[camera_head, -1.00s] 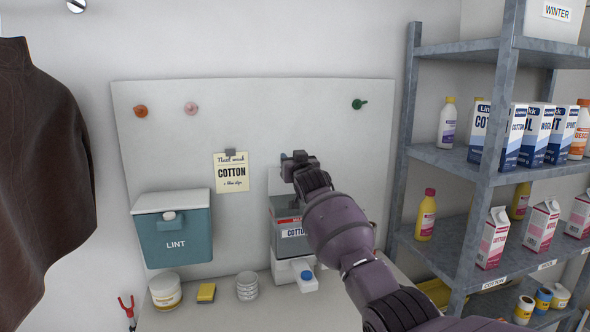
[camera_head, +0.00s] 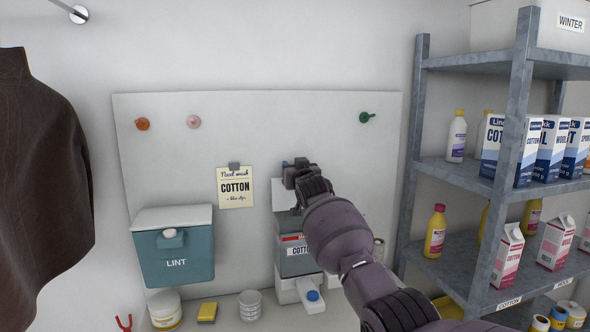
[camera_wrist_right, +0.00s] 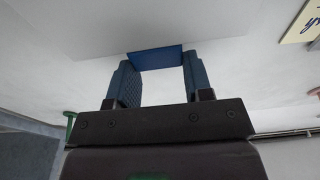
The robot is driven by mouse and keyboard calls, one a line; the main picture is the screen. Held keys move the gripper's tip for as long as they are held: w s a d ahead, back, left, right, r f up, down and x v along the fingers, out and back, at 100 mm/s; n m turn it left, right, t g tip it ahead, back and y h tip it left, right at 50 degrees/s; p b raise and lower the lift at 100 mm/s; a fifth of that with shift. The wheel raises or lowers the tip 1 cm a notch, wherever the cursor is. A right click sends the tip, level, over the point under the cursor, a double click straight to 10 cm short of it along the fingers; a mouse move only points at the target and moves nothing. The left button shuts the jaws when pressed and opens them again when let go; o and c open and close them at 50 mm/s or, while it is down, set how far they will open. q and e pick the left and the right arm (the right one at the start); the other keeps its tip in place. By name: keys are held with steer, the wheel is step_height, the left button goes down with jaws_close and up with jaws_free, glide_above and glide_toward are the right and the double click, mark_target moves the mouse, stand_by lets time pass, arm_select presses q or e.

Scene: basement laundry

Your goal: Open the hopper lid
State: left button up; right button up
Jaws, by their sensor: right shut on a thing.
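The hopper (camera_head: 290,262) is a grey-and-clear box labelled COTTON, low on the white wall board. A white panel that looks like its lid (camera_head: 284,197) stands roughly upright above the box, partly hidden by my right arm. My right gripper (camera_head: 298,172) is at the panel's top edge. In the right wrist view, the right gripper (camera_wrist_right: 155,75) is shut on a blue tab (camera_wrist_right: 155,58) between its fingertips. Whether the tab belongs to the lid is hidden in the head view. My left gripper is not in view.
A teal LINT bin (camera_head: 175,255) hangs left of the hopper, with a COTTON note (camera_head: 235,187) between. A tub (camera_head: 165,308), yellow sponge (camera_head: 207,312) and white stack (camera_head: 250,305) stand below. A metal shelf (camera_head: 465,180) with cartons and bottles rises at right.

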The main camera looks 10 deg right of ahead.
steer(key=shift+r, duration=0.55)
steer(key=o, duration=1.2)
steer(key=shift+c, duration=0.2)
steer(key=shift+o, duration=0.6)
steer(key=shift+s+f, duration=0.1)
steer(key=shift+f, duration=0.2)
steer(key=s+f, duration=0.1)
steer(key=s, duration=0.9)
steer(key=shift+s+d, duration=0.2)
steer(key=shift+s, duration=0.1)
steer(key=shift+f, duration=0.15)
